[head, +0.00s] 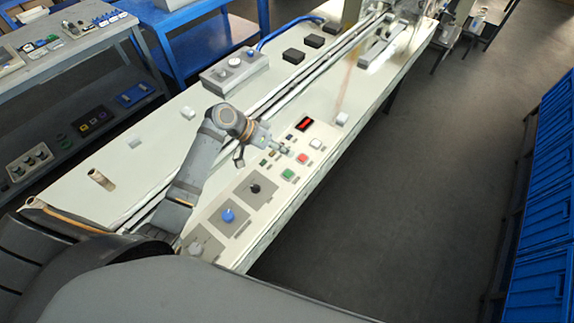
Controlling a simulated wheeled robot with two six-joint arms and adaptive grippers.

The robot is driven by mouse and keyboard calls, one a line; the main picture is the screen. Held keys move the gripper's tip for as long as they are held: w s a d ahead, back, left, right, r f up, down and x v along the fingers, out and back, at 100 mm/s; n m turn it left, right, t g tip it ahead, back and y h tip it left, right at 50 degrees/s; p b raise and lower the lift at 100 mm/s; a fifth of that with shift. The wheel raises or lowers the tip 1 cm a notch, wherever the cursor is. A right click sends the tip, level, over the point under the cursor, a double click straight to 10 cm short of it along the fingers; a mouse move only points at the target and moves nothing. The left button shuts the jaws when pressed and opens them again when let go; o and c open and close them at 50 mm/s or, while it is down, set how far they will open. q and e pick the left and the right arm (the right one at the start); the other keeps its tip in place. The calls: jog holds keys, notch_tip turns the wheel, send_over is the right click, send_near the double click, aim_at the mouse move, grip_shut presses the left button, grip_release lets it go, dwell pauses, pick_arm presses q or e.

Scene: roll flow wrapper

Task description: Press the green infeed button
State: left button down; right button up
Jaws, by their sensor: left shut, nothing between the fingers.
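The green button (288,174) sits on the control panel near the bench's right edge. My left gripper (287,151) is shut and empty. Its fingertips show just above the green button in the picture, over the panel. They look apart from the button, but the height of the gap is hard to judge. My right gripper is not in view.
A red button (301,158), a white button (315,143) and a red display (304,124) lie close by. Knob plates with a black knob (255,188) and a blue knob (228,215) are nearer. A grey box (233,72) stands behind.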

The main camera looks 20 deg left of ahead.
aim_at(285, 174)
pick_arm(q)
notch_tip(285, 174, down, 3)
jog(key=b, duration=0.3)
jog(key=shift+w+a, duration=0.1)
notch_tip(285, 174, down, 5)
jog(key=b, duration=0.4)
jog(key=shift+f+b, duration=0.2)
jog(key=shift+b, duration=0.15)
jog(key=shift+f, duration=0.3)
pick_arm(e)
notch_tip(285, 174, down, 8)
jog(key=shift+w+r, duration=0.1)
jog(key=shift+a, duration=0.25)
pick_arm(q)
jog(key=shift+f, duration=0.15)
